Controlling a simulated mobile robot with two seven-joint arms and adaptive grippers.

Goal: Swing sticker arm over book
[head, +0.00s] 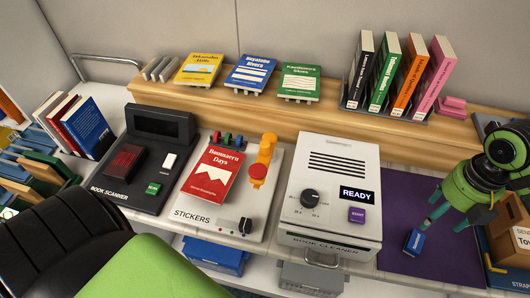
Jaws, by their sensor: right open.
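The sticker station (255,222) is a pale plate labelled STICKERS. A red book (212,178) with a white title lies face up on it. The orange sticker arm (267,148) stands at the plate's back right. Its round red-orange pad (258,172) is beside the book's right edge, not over the cover. My right gripper (444,224) is open above the purple mat, far to the right of the sticker arm, with the book cleaner between them. My left gripper is not in view.
The book scanner (160,150) stands left of the station. The book cleaner (329,200), displaying READY, stands to its right. A wooden ledge (290,116) behind holds several books. The purple mat (395,262) is mostly bare. A box (508,238) stands at the far right.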

